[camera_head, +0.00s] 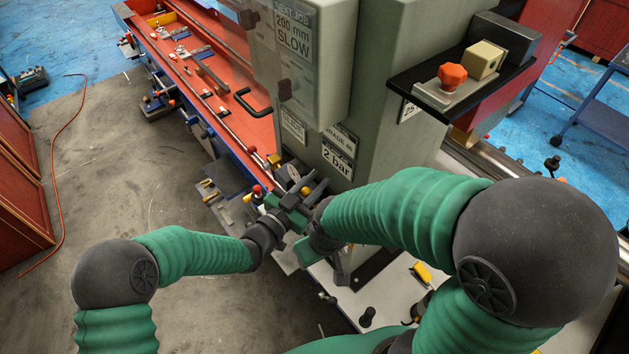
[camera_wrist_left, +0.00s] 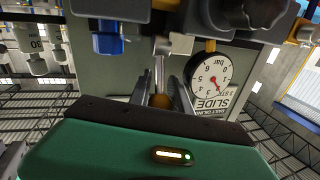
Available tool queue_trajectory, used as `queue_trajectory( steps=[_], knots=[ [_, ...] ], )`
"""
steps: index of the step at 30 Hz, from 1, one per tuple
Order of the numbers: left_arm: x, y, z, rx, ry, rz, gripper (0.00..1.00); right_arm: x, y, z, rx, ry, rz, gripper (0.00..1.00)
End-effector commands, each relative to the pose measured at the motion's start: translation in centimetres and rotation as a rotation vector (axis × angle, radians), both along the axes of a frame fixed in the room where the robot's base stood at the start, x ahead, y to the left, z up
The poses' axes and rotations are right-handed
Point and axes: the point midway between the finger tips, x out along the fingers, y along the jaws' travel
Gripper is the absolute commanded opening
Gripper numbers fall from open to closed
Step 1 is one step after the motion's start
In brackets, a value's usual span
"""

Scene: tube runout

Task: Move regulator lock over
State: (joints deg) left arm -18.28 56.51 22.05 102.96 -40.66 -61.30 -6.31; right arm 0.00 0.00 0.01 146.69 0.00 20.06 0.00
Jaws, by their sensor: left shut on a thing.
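The regulator's round dial gauge (camera_wrist_left: 209,75), marked bar, shows in the left wrist view beside my left gripper (camera_wrist_left: 164,92). My left gripper is shut on a small orange-brown knob (camera_wrist_left: 160,101) at the end of a light metal rod. I take this to be the regulator lock, though its shape is largely hidden between the fingers. In the head view my left gripper (camera_head: 291,198) is at the lower front of the grey-green column, with the gauge (camera_head: 293,172) just above it. My right arm's wrist (camera_head: 322,228) is close beside it; its fingers cannot be made out clearly.
The grey-green machine column (camera_head: 390,80) carries a "2 bar" label (camera_head: 337,160). A black shelf (camera_head: 455,85) with an orange knob (camera_head: 452,76) juts out at right. A red trough (camera_head: 215,80) runs back left. A blue fitting (camera_wrist_left: 107,42) is near my left fingers.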

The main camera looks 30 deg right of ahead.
Motion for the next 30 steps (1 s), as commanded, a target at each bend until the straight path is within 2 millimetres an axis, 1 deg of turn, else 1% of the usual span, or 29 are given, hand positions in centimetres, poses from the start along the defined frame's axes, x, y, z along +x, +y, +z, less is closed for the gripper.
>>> queue_trajectory(
  steps=[1,2,3,30],
  knots=[
    [0.14,0.10,0.02,0.000,-0.001,0.004,0.04,0.01,0.01,0.01,0.000,0.000,0.000,0.55],
    [0.14,0.09,0.04,0.001,-0.001,0.005,0.00,0.01,0.01,0.01,0.000,0.000,0.000,0.55],
    [0.15,0.07,0.06,0.001,-0.002,0.006,0.00,0.01,0.01,0.01,0.000,0.000,0.000,0.55],
    [0.11,-0.08,0.53,-0.007,-0.008,0.004,0.00,0.01,0.00,0.06,0.000,0.000,0.000,0.55]
  ],
)
